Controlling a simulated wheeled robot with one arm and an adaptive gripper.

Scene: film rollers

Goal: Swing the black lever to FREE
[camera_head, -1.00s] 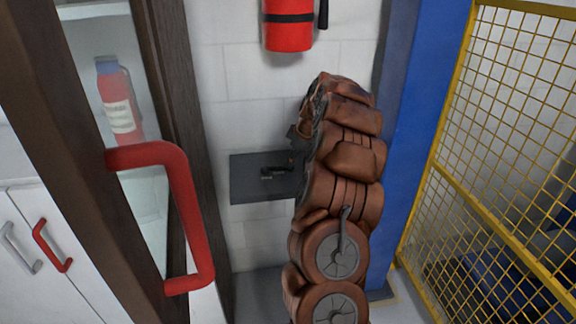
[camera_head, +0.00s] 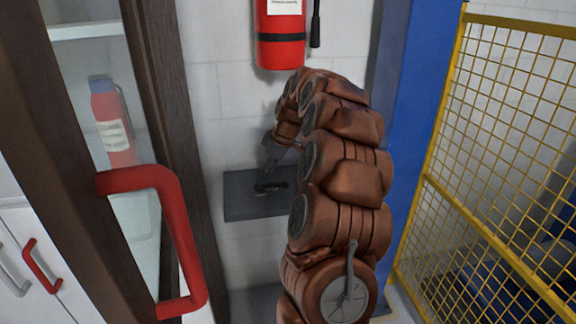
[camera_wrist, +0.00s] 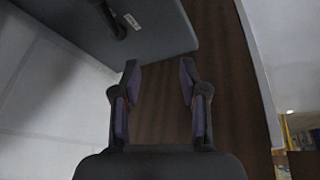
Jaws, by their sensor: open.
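The black lever (camera_head: 272,186) sits on a dark grey panel (camera_head: 240,204) on the white block wall. It points roughly sideways in the head view. The wrist view shows part of a black lever (camera_wrist: 108,20) on the grey panel (camera_wrist: 165,32), at the upper left. My gripper (camera_head: 267,173) is just in front of the panel, close to the lever, partly hidden by my arm. In the wrist view my gripper (camera_wrist: 160,68) is open with nothing between its fingers, and the lever lies ahead and left of them. I cannot read any FREE marking.
A brown-framed glass cabinet door with a red handle (camera_head: 180,240) stands at left. A fire extinguisher (camera_head: 281,38) hangs above the panel. A blue post (camera_head: 410,130) and yellow mesh fence (camera_head: 490,150) stand at right.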

